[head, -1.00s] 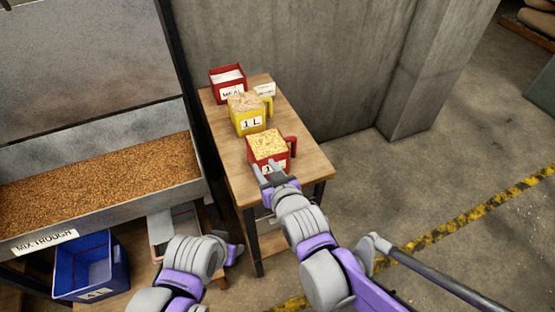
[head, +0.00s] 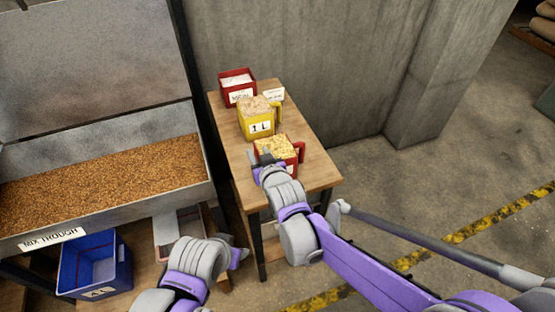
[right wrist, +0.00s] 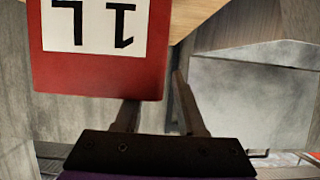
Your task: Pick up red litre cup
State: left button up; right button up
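The red litre cup (head: 291,168), filled with yellowish flakes, stands at the near end of the small wooden table, its handle on the right. In the right wrist view its red wall (right wrist: 100,85) and upside-down "1L" label fill the upper left. My right gripper (head: 262,158) is at the cup's near left side, partly covering its front. In the wrist view the fingers (right wrist: 158,108) are apart with nothing between them; one tip meets the cup's edge in the picture, but contact is unclear. My left gripper (head: 238,256) is low, over the floor side; its fingers are unclear.
A yellow 1 L cup (head: 252,124) full of grain stands just behind the red cup. A red meal box (head: 239,94) and a small white card (head: 274,94) are farther back. The mix trough (head: 120,215) is left, a blue bin (head: 82,275) below it.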

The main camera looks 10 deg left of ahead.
grip_shut()
dwell(1.5)
